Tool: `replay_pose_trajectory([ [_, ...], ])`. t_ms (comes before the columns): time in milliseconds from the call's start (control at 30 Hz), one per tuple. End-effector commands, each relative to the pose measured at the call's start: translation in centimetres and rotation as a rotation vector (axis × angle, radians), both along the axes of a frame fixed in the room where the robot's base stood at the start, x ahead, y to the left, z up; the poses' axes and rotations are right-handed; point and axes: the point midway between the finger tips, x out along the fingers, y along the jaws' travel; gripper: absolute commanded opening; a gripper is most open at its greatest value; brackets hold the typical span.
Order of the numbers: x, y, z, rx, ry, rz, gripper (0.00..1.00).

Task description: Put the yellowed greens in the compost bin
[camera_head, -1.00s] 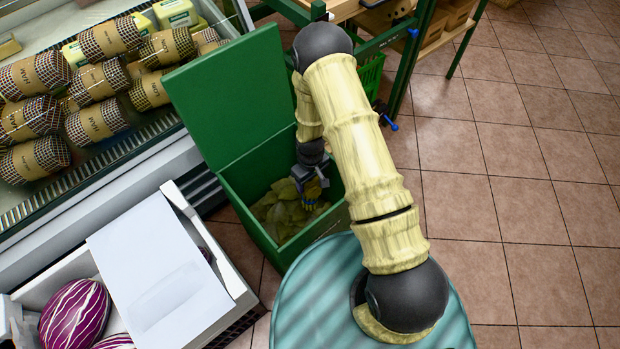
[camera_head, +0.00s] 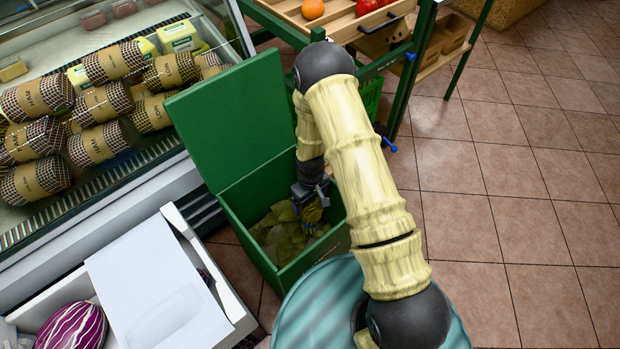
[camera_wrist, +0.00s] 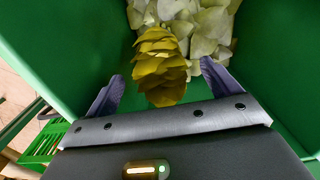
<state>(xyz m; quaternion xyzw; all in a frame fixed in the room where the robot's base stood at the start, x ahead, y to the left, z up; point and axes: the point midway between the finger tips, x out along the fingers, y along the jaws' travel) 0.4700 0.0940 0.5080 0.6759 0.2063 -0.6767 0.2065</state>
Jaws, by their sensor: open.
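The green compost bin (camera_head: 238,218) stands open with its lid (camera_head: 235,120) raised. Dull green leaves (camera_head: 283,238) cover its bottom and show paler in the wrist view (camera_wrist: 205,30). My gripper (camera_head: 311,214) points down inside the bin. In the wrist view its two fingers stand apart, one on each side of the yellowed greens (camera_wrist: 160,68), a layered olive-yellow bunch. The bunch is inside the bin walls, in front of the paler leaves. I cannot tell whether it touches them. In the head view the bunch is mostly hidden by my gripper.
A chilled case with wrapped hams (camera_head: 95,105) stands left. Below it a white crate (camera_head: 225,290) holds a red cabbage (camera_head: 72,328) and a white sheet (camera_head: 160,285). A wooden produce stand (camera_head: 345,25) with a green basket (camera_head: 370,95) is behind the bin. Tiled floor (camera_head: 510,190) is clear right.

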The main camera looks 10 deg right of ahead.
Motion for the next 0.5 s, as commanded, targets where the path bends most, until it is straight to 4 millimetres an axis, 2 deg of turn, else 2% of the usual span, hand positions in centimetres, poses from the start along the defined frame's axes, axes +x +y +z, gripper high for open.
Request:
replay_pose_trajectory([
  [33,0.1,0.0,1.2,0.001,-0.003,0.000,0.89],
  [500,0.1,0.0,10.6,0.001,-0.004,0.000,0.89],
])
